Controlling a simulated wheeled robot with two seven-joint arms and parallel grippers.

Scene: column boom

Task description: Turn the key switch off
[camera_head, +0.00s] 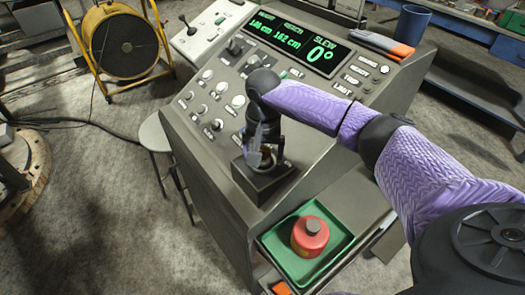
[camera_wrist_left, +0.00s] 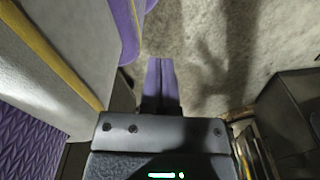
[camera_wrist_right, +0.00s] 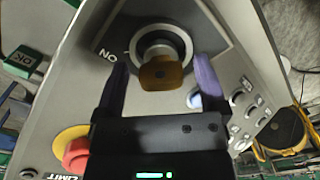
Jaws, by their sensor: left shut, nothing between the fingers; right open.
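The key switch shows in the right wrist view as a round metal collar (camera_wrist_right: 160,42) with a brass-coloured key (camera_wrist_right: 160,73) in it, on a grey panel. An "ON" label, upside down, is beside the collar. My right gripper (camera_wrist_right: 162,75) is open, one finger on each side of the key, with a visible gap on both sides. In the head view my right gripper (camera_head: 262,157) points down over a small dark box (camera_head: 265,185) on the console's front and hides most of the switch. My left gripper (camera_wrist_left: 161,82) is shut and empty above the floor, outside the head view.
The grey console (camera_head: 220,130) carries several knobs and a lit display (camera_head: 290,40). A green tray (camera_head: 278,262) holding a red object (camera_head: 310,236) is at its front. A blue cup (camera_head: 412,24) stands at the back. A stool (camera_head: 155,133) and a yellow fan (camera_head: 119,43) stand left.

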